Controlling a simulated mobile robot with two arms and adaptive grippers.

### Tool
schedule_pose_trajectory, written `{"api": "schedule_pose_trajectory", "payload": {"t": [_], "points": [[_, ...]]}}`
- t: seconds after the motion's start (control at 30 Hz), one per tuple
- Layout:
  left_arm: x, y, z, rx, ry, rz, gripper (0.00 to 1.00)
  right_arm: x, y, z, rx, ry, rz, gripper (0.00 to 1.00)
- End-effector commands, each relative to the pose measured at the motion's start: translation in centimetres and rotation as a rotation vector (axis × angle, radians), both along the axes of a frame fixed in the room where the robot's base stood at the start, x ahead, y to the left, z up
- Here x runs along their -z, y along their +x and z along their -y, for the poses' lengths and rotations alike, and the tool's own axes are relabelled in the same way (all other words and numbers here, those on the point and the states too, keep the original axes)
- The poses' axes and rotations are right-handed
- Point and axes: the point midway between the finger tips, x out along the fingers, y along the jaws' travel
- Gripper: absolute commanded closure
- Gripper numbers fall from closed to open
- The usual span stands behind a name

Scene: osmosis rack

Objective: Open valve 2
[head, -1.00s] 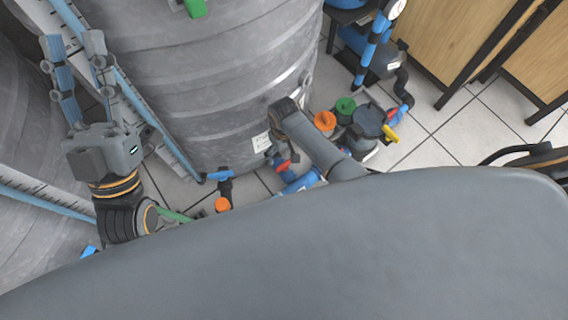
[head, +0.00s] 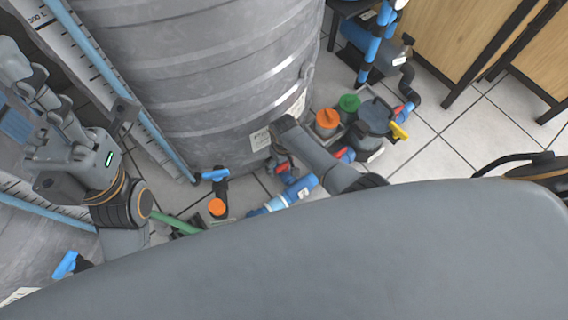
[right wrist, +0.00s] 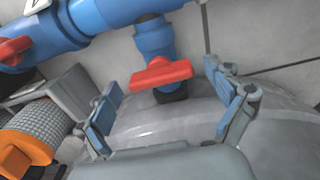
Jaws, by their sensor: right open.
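In the right wrist view, a red valve handle (right wrist: 161,74) sits on a blue pipe branch (right wrist: 155,38). My right gripper (right wrist: 163,92) is open, its blue-padded fingers spread to either side of the handle and apart from it. No valve number is readable. In the head view, a red handle (head: 282,166) shows low beside the grey tank, just below the end of my right arm (head: 318,155), which hides most of the right gripper. My left gripper (head: 80,110) is at the left with fingers apart, empty, in front of the tank's level scale.
The large grey tank (head: 205,75) fills the upper middle. Orange (head: 328,119) and green (head: 349,103) caps and a yellow handle (head: 399,131) stand right of my right arm. Another red handle (right wrist: 14,50) is on the blue pipe. Tiled floor (head: 450,140) is clear at the right.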

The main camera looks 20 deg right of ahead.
Motion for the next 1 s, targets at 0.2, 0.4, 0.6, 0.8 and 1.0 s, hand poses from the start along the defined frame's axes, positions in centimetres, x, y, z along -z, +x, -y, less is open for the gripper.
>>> {"api": "schedule_pose_trajectory", "payload": {"t": [0.2, 0.4, 0.6, 0.8, 1.0], "points": [[-0.06, 0.01, 0.0, 0.0, 0.0, 0.0, 0.65, -0.04, 0.01, -0.03, 0.0, 0.0, 0.0, 0.1], [-0.06, -0.01, 0.01, 0.0, 0.0, 0.0, 0.65, -0.04, 0.0, -0.02, 0.0, 0.0, 0.0, 0.5], [-0.07, -0.02, 0.0, 0.0, 0.0, 0.001, 0.65, -0.03, 0.0, 0.0, -0.002, 0.0, 0.0, 0.62], [-0.3, -0.09, -0.01, 0.001, -0.001, 0.001, 0.65, -0.11, 0.01, 0.02, -0.036, -0.001, 0.0, 0.62], [-0.41, -0.23, -0.1, 0.001, -0.005, -0.013, 0.65, -0.21, -0.01, 0.03, -0.14, -0.001, -0.001, 0.62]]}}
